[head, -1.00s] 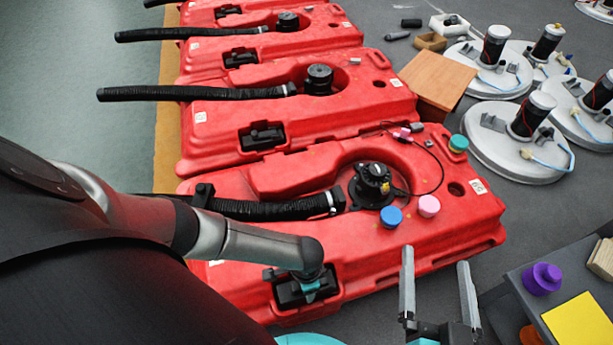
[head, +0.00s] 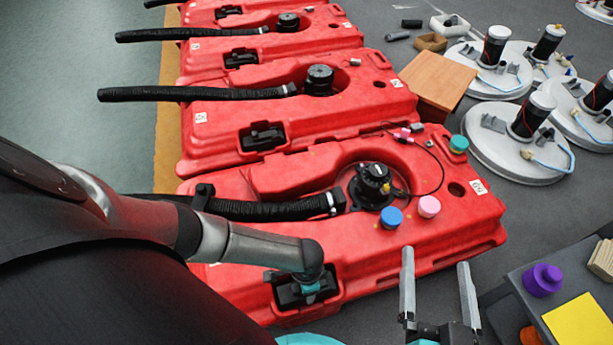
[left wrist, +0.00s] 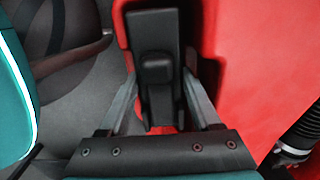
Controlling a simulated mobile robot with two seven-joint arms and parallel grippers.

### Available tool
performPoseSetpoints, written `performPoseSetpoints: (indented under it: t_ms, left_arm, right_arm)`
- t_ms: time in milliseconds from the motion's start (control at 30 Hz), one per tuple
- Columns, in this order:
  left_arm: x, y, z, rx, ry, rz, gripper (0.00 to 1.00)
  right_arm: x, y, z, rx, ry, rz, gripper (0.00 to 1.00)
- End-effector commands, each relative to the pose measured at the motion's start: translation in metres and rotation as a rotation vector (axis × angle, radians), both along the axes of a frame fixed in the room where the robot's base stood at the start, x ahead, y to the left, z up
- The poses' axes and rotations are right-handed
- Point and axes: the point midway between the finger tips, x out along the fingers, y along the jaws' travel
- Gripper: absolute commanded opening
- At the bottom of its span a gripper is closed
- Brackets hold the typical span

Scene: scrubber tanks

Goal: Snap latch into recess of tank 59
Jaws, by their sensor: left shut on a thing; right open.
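The nearest red tank (head: 435,220) carries a small white label whose number is hard to read. Its black latch (head: 291,294) sits in a recess in the tank's front left edge, partly hidden by my left arm. My left gripper (left wrist: 160,84) is shut on the latch (left wrist: 156,62), with one finger along each side of it in the left wrist view. Whether the latch is fully seated in the recess I cannot tell. My right gripper (head: 437,270) is open and empty, in front of the tank's right part.
A black corrugated hose (head: 265,210) runs to the black cap (head: 372,185). Blue (head: 389,217) and pink (head: 429,206) caps stand on the tank. More red tanks lie behind. A dark table (head: 525,290) with a purple piece (head: 543,280) is at right.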

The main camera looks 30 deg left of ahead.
Motion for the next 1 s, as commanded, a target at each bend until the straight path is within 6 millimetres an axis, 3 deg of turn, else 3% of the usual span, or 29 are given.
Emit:
performPoseSetpoints:
  t_ms: [33,333,1000]
  left_arm:
    - [0.0002,-0.0002,0.0002,-0.001,-0.001,0.000,0.67]
    - [0.0003,0.0001,0.0003,0.000,0.000,0.000,0.99]
    - [0.0000,0.0004,0.0001,0.000,0.000,0.000,1.00]
  right_arm:
    - [0.0000,0.0000,0.0001,0.000,0.000,0.000,1.00]
    - [0.0000,0.0000,0.0002,0.000,0.000,0.000,1.00]
    - [0.0001,-0.0003,-0.0001,-0.001,0.000,0.000,1.00]
